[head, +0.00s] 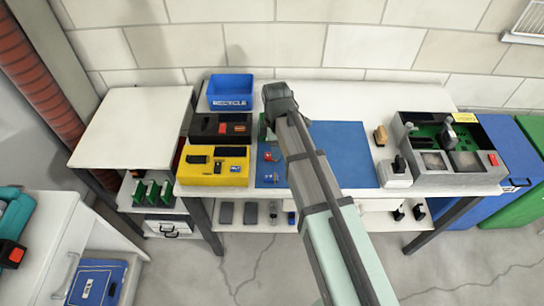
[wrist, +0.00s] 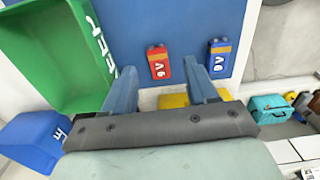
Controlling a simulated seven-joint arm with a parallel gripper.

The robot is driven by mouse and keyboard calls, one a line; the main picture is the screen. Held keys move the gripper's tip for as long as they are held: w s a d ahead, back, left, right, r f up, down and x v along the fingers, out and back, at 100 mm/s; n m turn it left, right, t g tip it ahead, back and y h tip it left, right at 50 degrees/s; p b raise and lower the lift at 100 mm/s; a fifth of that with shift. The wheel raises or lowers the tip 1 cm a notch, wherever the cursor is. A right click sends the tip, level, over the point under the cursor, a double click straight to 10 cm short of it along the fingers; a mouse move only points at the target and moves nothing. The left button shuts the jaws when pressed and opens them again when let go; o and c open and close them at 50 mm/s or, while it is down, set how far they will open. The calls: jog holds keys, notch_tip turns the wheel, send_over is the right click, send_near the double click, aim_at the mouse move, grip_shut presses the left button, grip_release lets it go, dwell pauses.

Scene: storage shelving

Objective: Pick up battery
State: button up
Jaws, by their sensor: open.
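A red 9V battery (wrist: 158,62) lies on the blue mat (wrist: 125,25) in the wrist view. A blue 9V battery (wrist: 219,57) lies to its right, outside the fingers. My gripper (wrist: 159,68) is open, with its two blue fingers apart on either side of the red battery in the picture; I cannot tell the height gap. In the head view the small red and blue items (head: 270,157) on the mat (head: 340,150) are left of my arm. My gripper's end (head: 279,100) shows there near the back of the table, its fingers hidden.
A green bin (wrist: 55,55) stands left of the batteries in the wrist view, with a blue bin (wrist: 30,140) below it. In the head view a yellow tray (head: 205,179) and a blue recycle bin (head: 231,90) are on the left; a grey electronics station (head: 440,178) is on the right.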

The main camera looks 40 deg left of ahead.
jog(key=shift+a+f, duration=0.15)
jog(key=shift+f, duration=0.9)
jog(key=shift+a+f, duration=0.1)
jog(key=shift+f, duration=0.95)
jog(key=shift+c, duration=0.5)
grip_shut()
